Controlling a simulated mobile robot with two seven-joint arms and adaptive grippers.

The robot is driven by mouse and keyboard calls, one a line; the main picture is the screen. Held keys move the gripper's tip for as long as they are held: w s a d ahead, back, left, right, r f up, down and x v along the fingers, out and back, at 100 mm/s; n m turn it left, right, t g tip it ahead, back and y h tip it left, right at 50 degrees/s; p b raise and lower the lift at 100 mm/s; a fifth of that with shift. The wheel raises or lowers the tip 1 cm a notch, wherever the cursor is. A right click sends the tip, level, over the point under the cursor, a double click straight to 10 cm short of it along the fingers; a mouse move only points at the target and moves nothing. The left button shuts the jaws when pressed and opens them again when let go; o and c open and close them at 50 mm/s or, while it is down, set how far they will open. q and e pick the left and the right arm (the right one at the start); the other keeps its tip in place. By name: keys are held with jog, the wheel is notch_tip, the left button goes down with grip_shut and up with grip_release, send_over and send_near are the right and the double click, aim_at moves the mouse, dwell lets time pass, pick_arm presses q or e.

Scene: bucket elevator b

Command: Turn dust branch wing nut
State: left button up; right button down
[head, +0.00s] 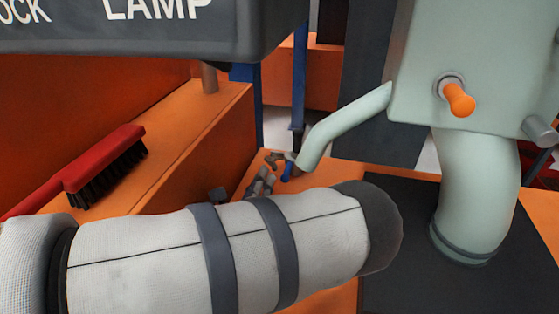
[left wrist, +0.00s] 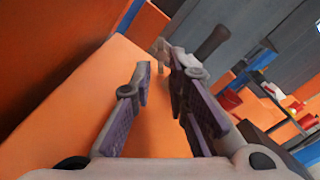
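The pale green branch pipe (head: 345,125) slopes down to the left from the green housing. Near its lower end, in the head view, are a small brown piece (head: 272,158) and a small blue piece (head: 289,168); I cannot tell for sure which is the wing nut. My left gripper (head: 262,182) is close below them, mostly hidden behind my padded forearm. In the left wrist view, the left gripper (left wrist: 163,75) has its purple-padded fingers apart with nothing visible between them. A dark grey handle-like part (left wrist: 213,42) shows beyond the right finger. My right gripper is not in view.
A red brush (head: 100,168) lies on the orange ledge (head: 190,120) at left. The green housing (head: 425,70) carries an orange knob (head: 459,99). A thick green pipe (head: 470,190) goes down to a dark plate (head: 400,265). A dark lamp-labelled panel (head: 150,30) overhangs above.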

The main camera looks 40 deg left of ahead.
aim_at(269, 165)
pick_arm(q)
jog(key=b+x, duration=0.4)
jog(key=x, duration=0.2)
jog(key=shift+w+a+f, duration=0.15)
jog(key=shift+w, duration=0.25)
jog(key=shift+w+a, duration=0.15)
jog(key=shift+w, duration=0.1)
grip_shut()
jog(key=shift+r, duration=0.25)
